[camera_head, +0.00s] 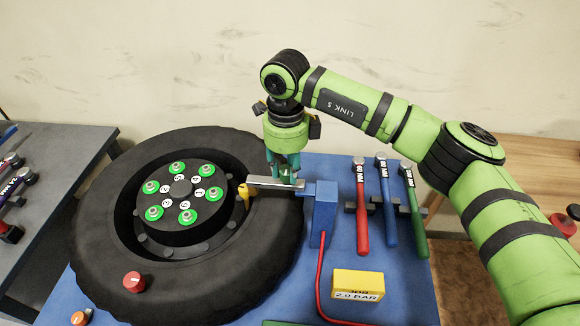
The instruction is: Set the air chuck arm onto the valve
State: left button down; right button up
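The air chuck arm (262,183) is a silver bar that reaches left from a blue block (324,212) over the tire's right side. Its left end is at a small yellow piece (243,191) by the wheel rim; I cannot tell whether this is the valve or part of the chuck, or whether they touch. My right gripper (284,175) points down from above, its teal fingers at the right half of the bar. The fingers look spread apart, but whether they grip the bar is unclear. My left gripper is not in view.
The large black tire (103,238) lies on a blue mat (400,290), with green-ringed nuts on its hub. A yellow 2.0 BAR box (358,284) and a red hose (320,275) lie in front.

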aim_at(285, 170)
jog(key=o, duration=0.3)
jog(key=shift+s+a, duration=0.1)
jog(key=shift+a, duration=0.1)
jog(key=shift+d+r, duration=0.1)
jog(key=shift+d, duration=0.05)
jog(key=shift+r, duration=0.4)
notch_tip(285, 170, up, 11)
